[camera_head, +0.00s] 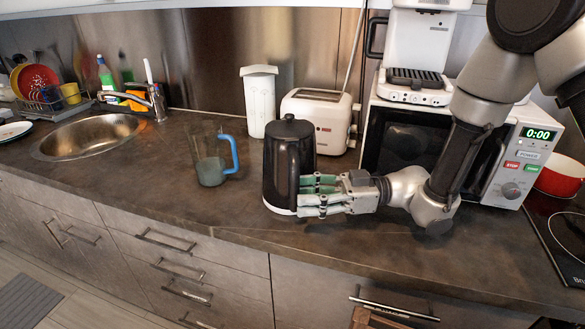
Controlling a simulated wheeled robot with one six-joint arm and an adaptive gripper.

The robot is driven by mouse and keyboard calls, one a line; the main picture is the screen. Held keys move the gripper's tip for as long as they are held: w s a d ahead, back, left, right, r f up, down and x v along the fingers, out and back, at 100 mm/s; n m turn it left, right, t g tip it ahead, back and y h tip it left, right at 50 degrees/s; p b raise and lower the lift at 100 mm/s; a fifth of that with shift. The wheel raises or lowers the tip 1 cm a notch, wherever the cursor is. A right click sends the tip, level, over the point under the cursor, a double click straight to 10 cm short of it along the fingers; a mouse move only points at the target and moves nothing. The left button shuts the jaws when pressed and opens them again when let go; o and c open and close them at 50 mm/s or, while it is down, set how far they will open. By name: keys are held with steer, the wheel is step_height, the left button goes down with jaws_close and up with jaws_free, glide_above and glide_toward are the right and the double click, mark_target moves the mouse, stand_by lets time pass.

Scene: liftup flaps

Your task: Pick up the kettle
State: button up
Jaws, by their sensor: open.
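The black kettle (279,155) stands upright on the counter, on a pale base at its foot. Its dark handle (293,170) faces toward the front right. My gripper (309,194) reaches in from the right, low at the kettle's right front side. Its greenish fingers are open and lie beside the lower part of the handle. They hide part of the kettle's lower right side. I cannot tell whether the fingers touch the kettle or whether the handle is between them.
A clear jug with a blue handle (232,154) stands left of the kettle. A white toaster (322,118), a white canister (260,100) and a microwave (402,140) stand behind. The sink (90,136) is at the left. The counter's front middle (250,222) is bare.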

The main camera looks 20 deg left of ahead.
steer(key=shift+x, duration=1.45)
jaws_close()
steer(key=shift+w+a, duration=0.1)
